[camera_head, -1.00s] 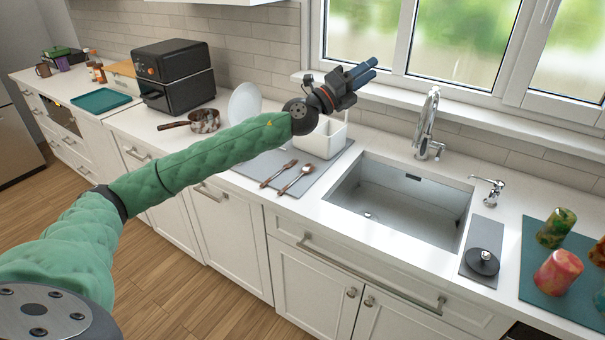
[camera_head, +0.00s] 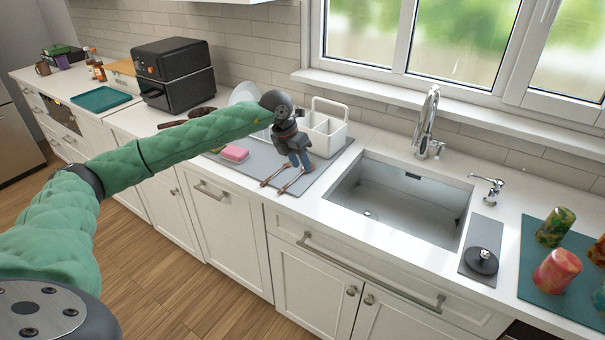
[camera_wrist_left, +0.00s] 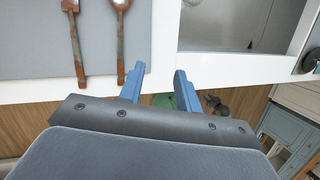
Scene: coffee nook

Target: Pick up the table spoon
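The table spoon (camera_wrist_left: 121,45), reddish-brown, lies on a grey mat (camera_wrist_left: 30,40) beside a similar fork-like utensil (camera_wrist_left: 75,48). In the head view, the spoon's handle (camera_head: 288,187) shows below my left gripper (camera_head: 300,161), which hides its upper part. In the left wrist view, my left gripper (camera_wrist_left: 157,88) has its two blue fingers apart with nothing between them. The spoon is ahead and to the left of the fingers there, its bowl cut by the top edge. My right gripper is out of view.
A white caddy (camera_head: 329,137) stands behind the gripper, and a pink sponge (camera_head: 234,153) lies left on the mat. The sink (camera_head: 400,200) opens to the right. The counter's front edge runs close below the utensils.

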